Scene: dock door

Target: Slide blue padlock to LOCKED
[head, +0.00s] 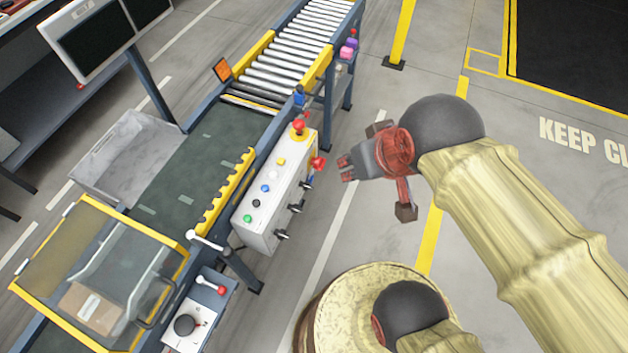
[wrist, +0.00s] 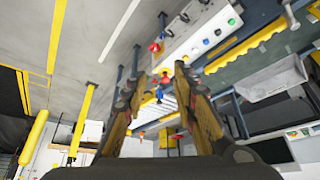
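A small blue item (head: 299,96) sits at the conveyor's right side rail, just behind the control box; it is the likely blue padlock, but it is too small to make out its shape or a LOCKED mark. A small blue item also shows between my fingers in the wrist view (wrist: 159,94), farther off. My gripper (head: 346,167) is in the air to the right of the control box, pointing left towards it. Its fingers are apart with nothing between them, as the wrist view (wrist: 163,82) shows.
The white control box (head: 262,205) carries several coloured buttons, a red mushroom knob (head: 299,127) and levers on its right side. Pink and purple blocks (head: 348,48) sit beside the rollers (head: 293,50). A yellow post (head: 402,32) stands behind.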

